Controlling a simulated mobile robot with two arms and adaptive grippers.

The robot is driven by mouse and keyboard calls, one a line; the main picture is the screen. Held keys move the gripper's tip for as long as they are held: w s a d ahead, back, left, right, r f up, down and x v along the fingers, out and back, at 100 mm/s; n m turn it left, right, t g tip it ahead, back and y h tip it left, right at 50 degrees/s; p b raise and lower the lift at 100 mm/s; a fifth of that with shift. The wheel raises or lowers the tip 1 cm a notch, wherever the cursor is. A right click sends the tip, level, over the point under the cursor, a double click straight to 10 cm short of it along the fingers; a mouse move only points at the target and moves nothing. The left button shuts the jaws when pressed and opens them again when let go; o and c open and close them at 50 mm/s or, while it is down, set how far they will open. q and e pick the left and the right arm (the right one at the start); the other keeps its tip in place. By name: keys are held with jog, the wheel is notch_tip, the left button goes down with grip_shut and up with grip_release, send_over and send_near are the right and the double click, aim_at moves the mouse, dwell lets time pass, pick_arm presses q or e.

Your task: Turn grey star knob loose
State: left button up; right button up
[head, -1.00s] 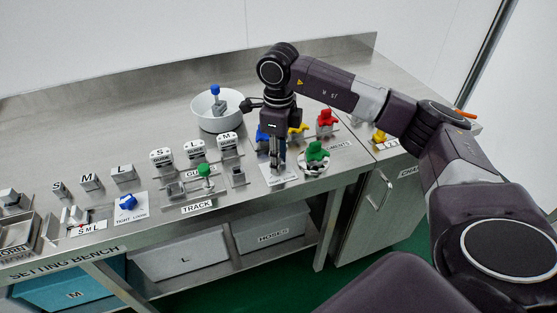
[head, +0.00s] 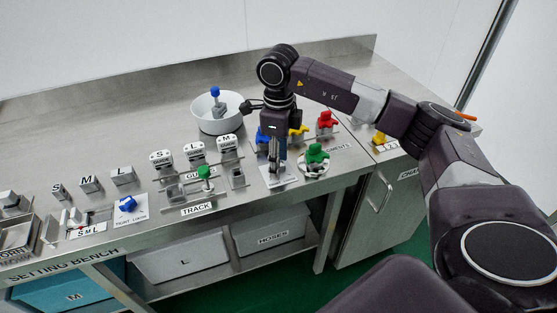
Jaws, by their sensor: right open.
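My right gripper (head: 275,172) points straight down over a small white labelled plate (head: 286,182) at the front of the steel bench. Its jaws are open, and I see them nearly edge-on. I cannot make out the grey star knob; the gripper covers the middle of this plate, so the knob may be hidden there. I cannot tell whether the fingers touch anything. My left gripper is not in view.
A green knob (head: 316,153) stands close to the right of my gripper. Red (head: 326,120) and yellow (head: 299,129) handles stand behind it. A white bowl (head: 214,126) is behind left. A green-topped track piece (head: 204,173) and a blue knob (head: 126,204) are to the left.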

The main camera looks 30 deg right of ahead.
notch_tip(320, 180, up, 12)
dwell(0.4)
jog(key=shift+f, duration=0.1)
dwell(0.4)
